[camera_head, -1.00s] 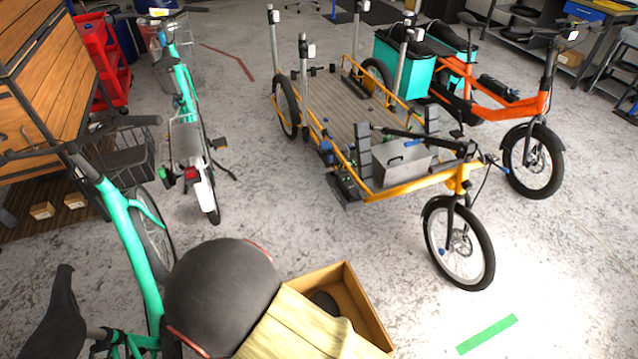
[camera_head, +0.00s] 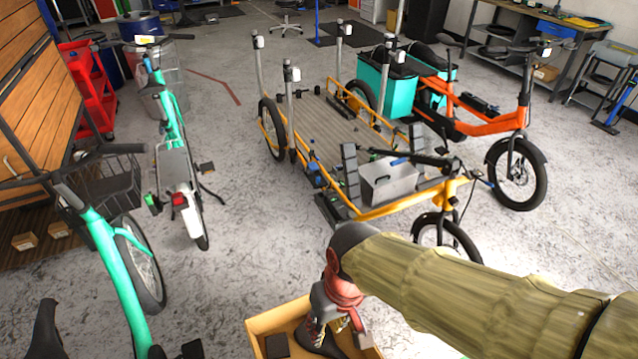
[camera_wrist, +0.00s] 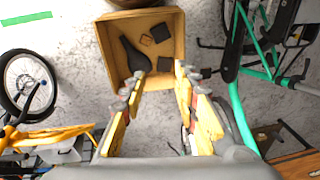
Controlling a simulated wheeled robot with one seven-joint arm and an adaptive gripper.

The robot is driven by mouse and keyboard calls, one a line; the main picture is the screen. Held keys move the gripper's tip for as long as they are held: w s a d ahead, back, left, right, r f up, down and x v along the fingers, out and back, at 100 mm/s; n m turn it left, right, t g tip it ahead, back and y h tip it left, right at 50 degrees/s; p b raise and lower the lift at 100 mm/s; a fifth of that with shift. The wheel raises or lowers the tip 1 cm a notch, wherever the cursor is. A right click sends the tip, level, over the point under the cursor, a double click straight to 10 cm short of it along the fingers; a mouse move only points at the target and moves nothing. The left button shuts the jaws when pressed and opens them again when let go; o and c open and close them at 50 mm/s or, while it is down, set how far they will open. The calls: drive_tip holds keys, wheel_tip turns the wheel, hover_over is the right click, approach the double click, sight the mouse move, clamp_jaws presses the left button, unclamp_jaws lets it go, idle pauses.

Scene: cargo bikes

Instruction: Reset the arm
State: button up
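My arm reaches in from the right in the head view, in a tan sleeve. My gripper (camera_head: 325,335) points down at the wooden box on the floor. In the wrist view my gripper (camera_wrist: 160,76) shows two fingers with yellow pads, spread well apart with nothing between them. The open wooden box (camera_head: 262,324) is at the bottom of the head view. In the wrist view the box (camera_wrist: 108,52) lies beyond the fingertips and holds a dark saddle-shaped piece (camera_wrist: 134,56) and several small dark blocks.
A yellow cargo bike (camera_head: 400,203) with a flat deck stands ahead, an orange one (camera_head: 480,122) behind it. Teal bikes stand at left (camera_head: 110,255) and farther back (camera_head: 170,110). A red cart (camera_head: 92,95) is by the wooden cabinet. Floor between the teal and yellow bikes is clear.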

drive_tip(key=d+r+m+t, duration=0.2)
drive_tip(key=d+r, duration=0.4)
drive_tip(key=d, duration=0.2)
drive_tip(key=d+r+m+t+h, duration=0.1)
drive_tip(key=d+r+m+t, duration=0.1)
drive_tip(key=d+r, duration=0.4)
drive_tip(key=d+t, duration=0.1)
drive_tip(key=d, duration=0.2)
drive_tip(key=shift+d+r+m+h, duration=0.2)
drive_tip(key=shift+d+m+h, duration=0.05)
drive_tip(key=shift+m+h, duration=0.05)
